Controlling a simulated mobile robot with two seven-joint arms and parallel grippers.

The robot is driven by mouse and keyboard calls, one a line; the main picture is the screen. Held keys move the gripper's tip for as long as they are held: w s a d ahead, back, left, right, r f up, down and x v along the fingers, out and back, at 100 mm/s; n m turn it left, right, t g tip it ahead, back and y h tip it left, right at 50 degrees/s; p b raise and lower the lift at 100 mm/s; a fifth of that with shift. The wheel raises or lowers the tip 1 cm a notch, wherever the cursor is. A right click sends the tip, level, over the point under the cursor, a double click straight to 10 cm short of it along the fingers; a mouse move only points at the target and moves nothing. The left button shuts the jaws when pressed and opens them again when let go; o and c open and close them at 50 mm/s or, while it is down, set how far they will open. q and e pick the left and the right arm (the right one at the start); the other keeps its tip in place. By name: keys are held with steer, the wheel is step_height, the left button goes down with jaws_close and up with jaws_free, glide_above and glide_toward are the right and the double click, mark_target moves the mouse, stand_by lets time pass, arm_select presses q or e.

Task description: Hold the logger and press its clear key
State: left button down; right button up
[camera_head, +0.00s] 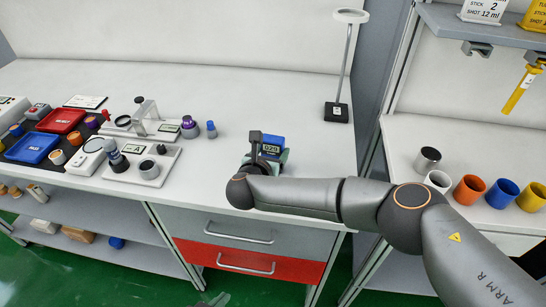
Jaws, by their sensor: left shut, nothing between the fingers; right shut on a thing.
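The logger (272,147) is a small blue device with a lit greenish display, near the front edge of the white bench. My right gripper (256,145) is at its left side, its dark fingers shut on it. The gripper and the wrist of my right arm hide the logger's left and lower parts. A pale green piece shows below and beside the logger; I cannot tell whether the logger touches it. The clear key cannot be made out at this size.
Left of the logger are a purple-topped container (189,127), a blue-capped vial (211,130) and a white instrument plate (147,172). Red (61,120) and blue (32,147) trays lie farther left. A ring stand (338,111) stands behind right. Several cups stand on the right bench.

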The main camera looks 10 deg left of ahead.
arm_select(q)
steer(key=w+r+m+t+h, duration=0.1)
steer(key=w+r+m+h, duration=0.2)
steer(key=w+r+m, duration=0.2)
steer(key=w+r+m+t+h, duration=0.1)
steer(key=w+r+m+h, duration=0.3)
steer(key=r+m, duration=0.3)
steer(key=w+r+m+t+h, duration=0.2)
steer(key=w+r+m, duration=0.4)
steer(key=m, duration=0.5)
steer(key=shift+w+a+h, duration=0.35)
steer(key=shift+w+h, duration=0.05)
steer(key=shift+h, duration=0.5)
steer(key=shift+w+a+r+m+g+h, duration=0.2)
steer(key=shift+m+g, duration=0.25)
steer(key=shift+m, duration=0.35)
steer(key=shift+w+a+r+m+g+h, duration=0.1)
steer(key=shift+w+a+m+g+h, duration=0.15)
steer(key=shift+m+g, duration=0.4)
steer(key=shift+t, duration=0.3)
steer(key=x, duration=1)
steer(key=shift+d, duration=0.15)
steer(key=w, duration=0.2)
steer(key=shift+w, duration=0.25)
steer(key=shift+w+f, duration=0.1)
steer(key=shift+w, duration=0.65)
